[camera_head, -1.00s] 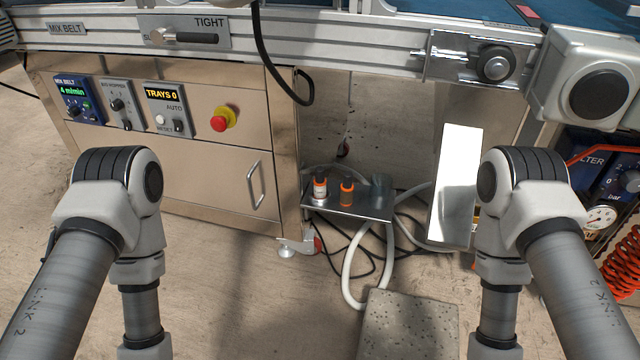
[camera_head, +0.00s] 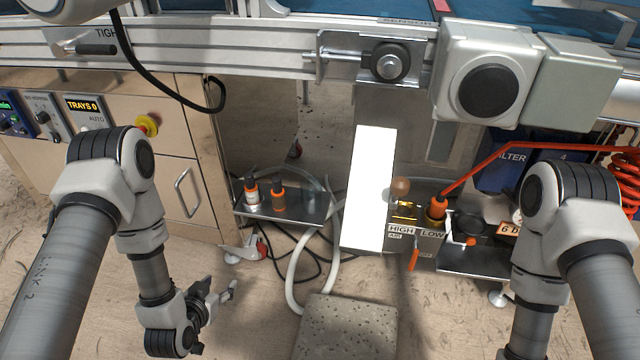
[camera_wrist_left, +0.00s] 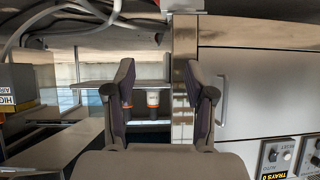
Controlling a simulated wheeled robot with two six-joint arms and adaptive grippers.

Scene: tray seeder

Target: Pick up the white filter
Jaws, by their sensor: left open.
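A small white cylinder with an orange band and dark top (camera_head: 252,190), which looks like the white filter, stands upright on a small dark metal shelf (camera_head: 300,217). A dark and orange part (camera_head: 278,195) stands just to its right. My left gripper (camera_head: 228,290) is open and empty, low in front of the shelf and apart from it. In the left wrist view, turned over, the white and orange cylinder (camera_wrist_left: 153,98) shows between the open fingers (camera_wrist_left: 166,100), some way beyond them. My right gripper is out of view; only my right arm shows.
A bright white panel (camera_head: 366,190) stands right of the shelf. A pale hose (camera_head: 292,280) and black cables hang below it. A cabinet (camera_head: 165,160) is to the left, a speckled block (camera_head: 345,325) in front. A second shelf (camera_head: 480,262) with fittings is at right.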

